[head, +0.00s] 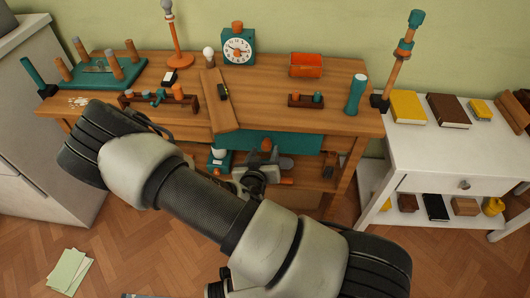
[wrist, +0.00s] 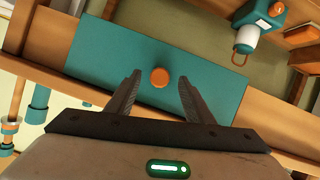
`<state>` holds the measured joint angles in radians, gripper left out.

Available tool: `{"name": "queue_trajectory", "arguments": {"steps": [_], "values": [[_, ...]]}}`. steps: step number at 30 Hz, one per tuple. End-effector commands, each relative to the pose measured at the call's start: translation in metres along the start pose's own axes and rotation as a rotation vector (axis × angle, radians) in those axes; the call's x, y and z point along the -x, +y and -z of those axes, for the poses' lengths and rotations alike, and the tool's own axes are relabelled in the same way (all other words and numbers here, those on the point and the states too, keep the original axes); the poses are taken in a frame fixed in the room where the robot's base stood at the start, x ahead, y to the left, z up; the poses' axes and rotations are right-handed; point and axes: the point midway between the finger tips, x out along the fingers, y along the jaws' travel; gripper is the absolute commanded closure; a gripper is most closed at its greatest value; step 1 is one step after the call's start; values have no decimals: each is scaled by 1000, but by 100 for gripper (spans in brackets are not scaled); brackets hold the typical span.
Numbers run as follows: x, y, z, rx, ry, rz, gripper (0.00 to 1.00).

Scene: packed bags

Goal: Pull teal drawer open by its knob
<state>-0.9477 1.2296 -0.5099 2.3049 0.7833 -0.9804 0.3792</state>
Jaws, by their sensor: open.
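The teal drawer (head: 305,142) is set under the top of the wooden workbench (head: 345,124). Its front looks flush with the bench frame. In the wrist view the teal drawer front (wrist: 95,52) carries a round orange knob (wrist: 159,78) near its middle. The knob also shows small in the head view (head: 266,144). My gripper (wrist: 159,88) is open, its two dark fingers pointing at the drawer front. The knob appears between the fingertips, with a gap on each side. How far the tips are from the drawer front is hard to tell. My arm hides part of the bench's front.
A teal-and-white object with an orange cap (wrist: 262,22) stands on the lower shelf. A white side table (head: 440,160) with its own drawer stands at right, a grey cabinet (head: 40,130) at left. Papers (head: 67,270) lie on the wooden floor, which is otherwise mostly clear.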

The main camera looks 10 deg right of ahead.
Motion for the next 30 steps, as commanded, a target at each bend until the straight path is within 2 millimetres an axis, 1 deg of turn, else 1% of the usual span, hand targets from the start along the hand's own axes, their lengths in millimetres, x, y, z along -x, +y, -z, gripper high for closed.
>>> {"name": "queue_trajectory", "arguments": {"steps": [1, 4, 14, 21, 22, 26, 30], "values": [[-6, 0, 0, -1, 1, -1, 52], [-12, 1, 0, -1, 0, -2, 52], [-14, 0, 0, 0, 0, 0, 52], [-14, 0, 0, 0, 0, -1, 93], [-14, 0, 0, 0, 0, -1, 96], [-13, 0, 0, 0, 0, -1, 96], [-7, 0, -3, -1, 0, -1, 96]]}}
